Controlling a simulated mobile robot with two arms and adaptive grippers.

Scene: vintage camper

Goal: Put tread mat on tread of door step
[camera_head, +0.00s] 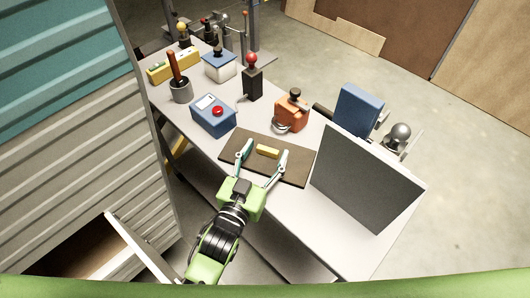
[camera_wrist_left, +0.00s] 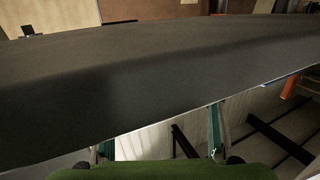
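A flat dark brown mat (camera_head: 292,168), which looks like the tread mat, lies on the grey workbench with a small yellow block (camera_head: 267,152) on its middle. My left gripper (camera_head: 264,148) is open, its fingers spread over the mat on either side of the block. In the left wrist view a broad dark surface (camera_wrist_left: 150,85), probably the mat, fills the middle, and the open fingers show below it. I cannot tell whether they touch it. At lower left an open box-like part with a pale rim (camera_head: 140,248) at the camper wall may be the door step. My right gripper is out of view.
The workbench (camera_head: 285,208) also holds a blue box with a red button (camera_head: 213,115), an orange device (camera_head: 291,110), a black post with a red knob (camera_head: 252,80) and a big grey panel (camera_head: 365,180). The ribbed camper wall (camera_head: 85,150) stands at left.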

